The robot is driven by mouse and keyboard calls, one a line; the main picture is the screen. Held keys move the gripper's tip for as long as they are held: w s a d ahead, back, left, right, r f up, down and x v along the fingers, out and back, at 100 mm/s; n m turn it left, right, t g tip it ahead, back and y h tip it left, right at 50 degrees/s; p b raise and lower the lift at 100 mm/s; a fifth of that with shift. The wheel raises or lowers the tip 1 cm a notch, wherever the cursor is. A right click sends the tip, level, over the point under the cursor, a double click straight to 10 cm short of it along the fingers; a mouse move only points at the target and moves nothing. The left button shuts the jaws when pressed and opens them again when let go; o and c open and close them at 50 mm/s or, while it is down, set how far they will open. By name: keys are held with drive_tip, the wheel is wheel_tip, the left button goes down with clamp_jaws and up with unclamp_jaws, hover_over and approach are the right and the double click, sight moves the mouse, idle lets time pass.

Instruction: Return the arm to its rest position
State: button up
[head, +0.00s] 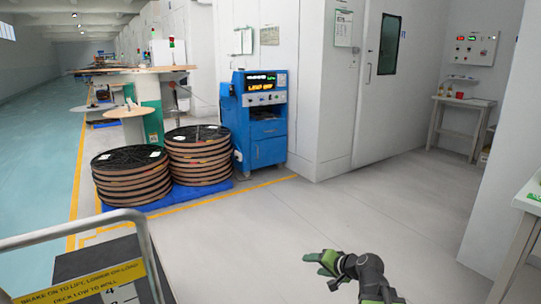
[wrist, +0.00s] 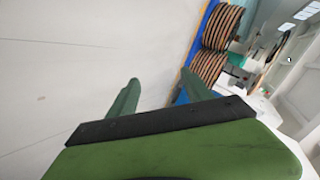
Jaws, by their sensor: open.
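My gripper (head: 318,262) shows at the bottom of the head view, extended low over the bare floor and pointing left. It has green fingers and a dark wrist. In the wrist view my gripper (wrist: 157,90) has its two green fingers spread apart, with only pale floor and distant things between and beyond them. It is empty and touches nothing that I can see.
A blue cabinet (head: 262,128) stands by the wall, beside stacked reels (head: 198,158) on a blue pallet. A cart with a metal rail (head: 148,245) is at lower left. A white table (head: 528,198) edges in at right. The middle floor (head: 300,215) is clear.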

drive_tip(key=s+a+f+n+g+h, duration=0.2)
drive_tip(key=s+a+f+n+g, duration=0.3)
drive_tip(key=s+a+f, duration=0.3)
drive_tip(key=s+d+f+g+h, duration=0.2)
drive_tip(key=s+d+g+h, duration=0.2)
drive_tip(key=s+d, duration=0.45)
wheel_tip(320, 180, up, 38)
drive_tip(key=p, duration=3.8)
drive_tip(key=shift+w+a+r, duration=0.15)
drive_tip(key=shift+a+r, duration=0.1)
drive_tip(key=shift+a, duration=0.1)
drive_tip(key=shift+f, duration=0.1)
